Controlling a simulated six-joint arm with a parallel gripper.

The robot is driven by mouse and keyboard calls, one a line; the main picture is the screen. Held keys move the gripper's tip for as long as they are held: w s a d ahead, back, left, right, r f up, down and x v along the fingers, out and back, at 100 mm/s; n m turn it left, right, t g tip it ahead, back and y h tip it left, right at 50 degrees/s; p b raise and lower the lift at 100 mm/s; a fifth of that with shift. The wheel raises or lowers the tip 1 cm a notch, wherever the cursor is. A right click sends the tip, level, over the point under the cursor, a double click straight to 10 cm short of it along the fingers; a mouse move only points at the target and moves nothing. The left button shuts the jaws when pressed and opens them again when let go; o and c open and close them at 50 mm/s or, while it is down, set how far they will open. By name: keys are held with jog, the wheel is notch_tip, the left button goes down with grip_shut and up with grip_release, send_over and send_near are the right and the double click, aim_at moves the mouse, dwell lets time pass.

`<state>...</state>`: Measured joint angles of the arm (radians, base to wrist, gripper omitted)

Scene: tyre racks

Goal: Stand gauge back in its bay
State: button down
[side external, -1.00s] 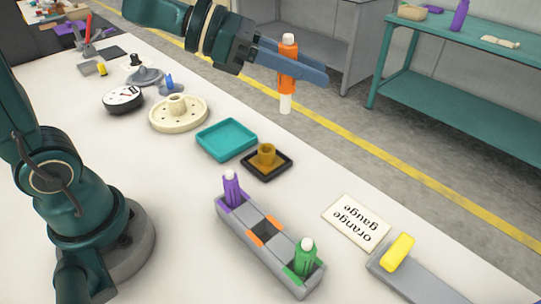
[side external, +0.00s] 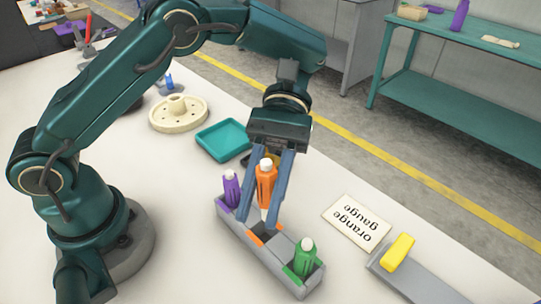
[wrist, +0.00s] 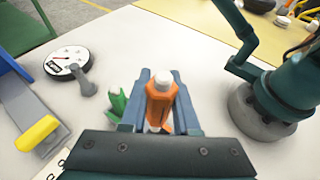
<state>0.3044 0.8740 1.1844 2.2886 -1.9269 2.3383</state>
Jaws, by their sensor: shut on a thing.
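The orange gauge (side external: 266,184) has a white cap and is upright between the fingers of my gripper (side external: 265,205), which is shut on it. It also shows in the wrist view (wrist: 161,98). In the side view it is over the middle bay, marked orange, of the grey rack (side external: 246,249). Its white lower end shows just above or at the bay; I cannot tell whether it has entered. The purple gauge (side external: 231,188) stands in the rack's left bay. The green gauge (side external: 304,258) stands in the right bay and shows in the wrist view (wrist: 116,101).
A card reading "orange gauge" (side external: 357,221) lies right of the rack. Beyond it is a grey block with a yellow piece (side external: 398,252). A teal tray (side external: 223,139) and a cream flanged disc (side external: 178,114) lie behind. A dial gauge (wrist: 67,62) shows in the wrist view.

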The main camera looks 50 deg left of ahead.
aim_at(264, 218)
jog(key=shift+s+a+f+m+y, duration=0.2)
jog(key=shift+a+f+m+y, duration=0.1)
jog(key=shift+f, duration=0.1)
jog(key=shift+d+f, duration=0.1)
jog(key=shift+f, duration=3)
jog(key=shift+f, duration=0.6)
jog(key=c, duration=0.6)
grip_release()
